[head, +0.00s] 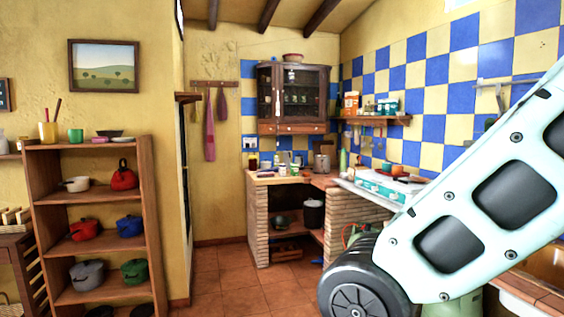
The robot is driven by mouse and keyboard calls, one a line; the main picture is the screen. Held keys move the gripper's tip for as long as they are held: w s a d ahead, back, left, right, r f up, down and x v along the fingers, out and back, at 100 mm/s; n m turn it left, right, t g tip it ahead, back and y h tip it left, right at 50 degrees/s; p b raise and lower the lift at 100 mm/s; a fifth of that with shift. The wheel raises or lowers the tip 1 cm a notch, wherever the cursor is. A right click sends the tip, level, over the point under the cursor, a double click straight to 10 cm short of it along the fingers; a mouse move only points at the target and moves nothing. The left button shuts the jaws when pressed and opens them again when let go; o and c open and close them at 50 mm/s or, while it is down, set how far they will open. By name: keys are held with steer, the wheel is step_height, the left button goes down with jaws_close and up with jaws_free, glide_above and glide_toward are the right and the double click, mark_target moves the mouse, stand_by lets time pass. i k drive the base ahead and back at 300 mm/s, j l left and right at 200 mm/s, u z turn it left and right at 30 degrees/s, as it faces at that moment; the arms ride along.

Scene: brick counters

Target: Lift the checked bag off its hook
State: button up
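A wooden hook rail (228,83) is fixed to the yellow wall left of the glass-fronted cabinet. A long mauve-pink cloth item (209,138) hangs from it, with a darker, shorter item (221,105) beside it. Both are small in the view, and I cannot make out a checked pattern on either or tell whether one is a bag. My arm crosses the right side of the view, well in front of the rail and to its right. My gripper is outside the view.
A wooden shelf unit (148,200) with pots stands at the left. A brick counter (262,228) and a stove (378,187) are at the back right. The tiled floor (225,275) between shelf and counter is clear. A glass-fronted cabinet (293,128) hangs above the counter.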

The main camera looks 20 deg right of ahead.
mark_target(222, 108)
steer(key=i+z, duration=0.2)
steer(key=i, duration=4.25)
steer(key=i+u, duration=0.1)
steer(key=i, duration=1.9)
